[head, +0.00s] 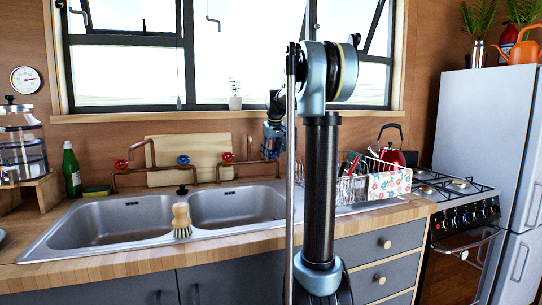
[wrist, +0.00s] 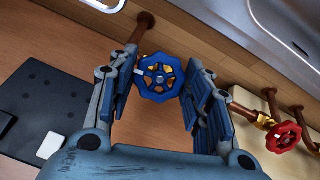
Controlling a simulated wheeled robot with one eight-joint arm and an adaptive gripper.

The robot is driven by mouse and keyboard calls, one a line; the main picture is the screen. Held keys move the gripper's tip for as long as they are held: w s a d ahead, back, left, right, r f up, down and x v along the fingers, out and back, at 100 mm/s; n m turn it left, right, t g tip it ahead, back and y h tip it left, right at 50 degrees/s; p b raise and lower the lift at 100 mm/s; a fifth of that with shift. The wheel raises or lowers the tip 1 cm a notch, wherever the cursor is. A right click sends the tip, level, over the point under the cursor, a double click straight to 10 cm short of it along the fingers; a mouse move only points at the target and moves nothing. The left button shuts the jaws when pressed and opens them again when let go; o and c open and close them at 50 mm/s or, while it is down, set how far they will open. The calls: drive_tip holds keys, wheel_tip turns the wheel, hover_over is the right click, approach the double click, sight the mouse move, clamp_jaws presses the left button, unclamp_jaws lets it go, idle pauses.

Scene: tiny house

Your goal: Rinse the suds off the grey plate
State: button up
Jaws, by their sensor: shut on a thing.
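My gripper (head: 273,145) is at the right end of the copper tap pipes behind the sink, partly hidden by my arm in the head view. A red tap wheel (wrist: 284,137) is to the right there. In the head view, another blue tap wheel (head: 183,160) and two red ones stand further left. The double steel sink (head: 110,220) looks empty where I can see. I cannot make out a grey plate or suds for certain; a grey rim (head: 2,236) shows at the left edge.
A wooden brush (head: 181,220) stands at the sink divider. A green bottle (head: 71,170) and sponge (head: 96,191) are behind the left basin. Right of my arm are a dish rack (head: 352,188), red kettle (head: 391,156) and stove (head: 455,190). A beige board (head: 187,152) stands behind the taps.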

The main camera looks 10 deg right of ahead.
drive_tip(key=n, duration=0.3)
drive_tip(key=shift+s+n+t+h, duration=0.1)
drive_tip(key=shift+n+t+h, duration=0.2)
drive_tip(key=shift+h, duration=0.1)
drive_tip(key=shift+n+t+h, duration=0.3)
drive_tip(key=shift+n, duration=1.4)
drive_tip(key=o, duration=1.1)
drive_tip(key=v, duration=1.1)
drive_tip(key=shift+s+r, duration=0.25)
drive_tip(key=shift+r, duration=0.05)
